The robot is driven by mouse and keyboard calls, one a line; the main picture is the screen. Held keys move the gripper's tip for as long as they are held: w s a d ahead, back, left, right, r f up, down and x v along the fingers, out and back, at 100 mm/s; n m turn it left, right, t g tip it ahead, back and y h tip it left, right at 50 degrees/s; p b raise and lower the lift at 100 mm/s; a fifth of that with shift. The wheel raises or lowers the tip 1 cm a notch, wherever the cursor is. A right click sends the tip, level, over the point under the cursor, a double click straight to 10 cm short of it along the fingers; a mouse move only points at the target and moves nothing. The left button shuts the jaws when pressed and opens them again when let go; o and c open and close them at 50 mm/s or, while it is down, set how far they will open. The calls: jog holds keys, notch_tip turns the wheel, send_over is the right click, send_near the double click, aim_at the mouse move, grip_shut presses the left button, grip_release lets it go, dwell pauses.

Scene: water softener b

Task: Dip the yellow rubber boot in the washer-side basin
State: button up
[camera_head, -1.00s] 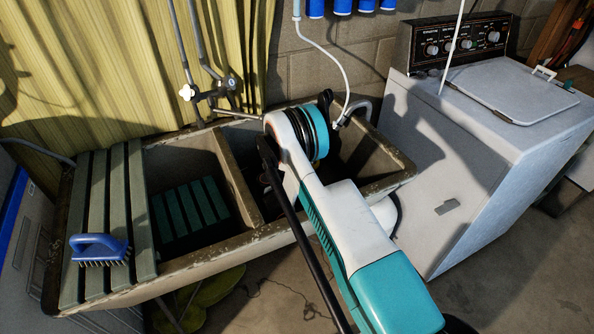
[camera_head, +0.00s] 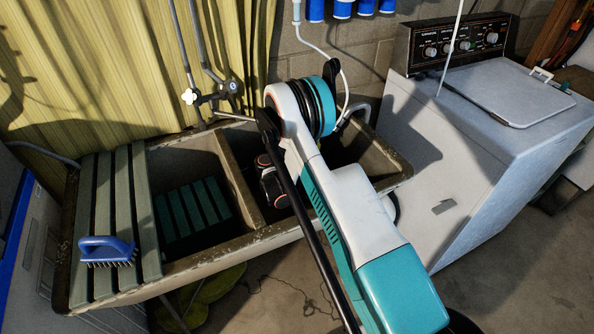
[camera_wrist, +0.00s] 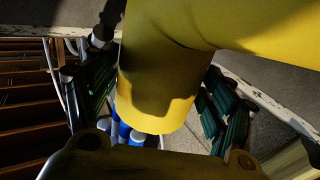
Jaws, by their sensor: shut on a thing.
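The yellow rubber boot (camera_wrist: 160,70) fills the middle and upper right of the wrist view, close to the camera. My gripper (camera_wrist: 162,100) is shut on it, with a dark green finger on either side. In the head view, my arm hides the boot and fingers. The washer-side basin (camera_head: 385,165) is the right compartment of the double sink, and my arm covers much of it. My wrist shows above this compartment, close to the divider. I cannot tell how the boot stands relative to the basin rim.
The left basin (camera_head: 185,165) has a green slatted piece inside. A slatted board (camera_head: 112,215) with a blue brush (camera_head: 106,250) lies at the sink's left. The faucet (camera_head: 215,95) is behind the sink. The white washer (camera_head: 480,140) stands close on the right.

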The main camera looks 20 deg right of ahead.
notch_tip(320, 180, up, 20)
jog(key=p, duration=0.7)
jog(key=shift+p, duration=0.4)
dwell(0.5)
dwell(1.3)
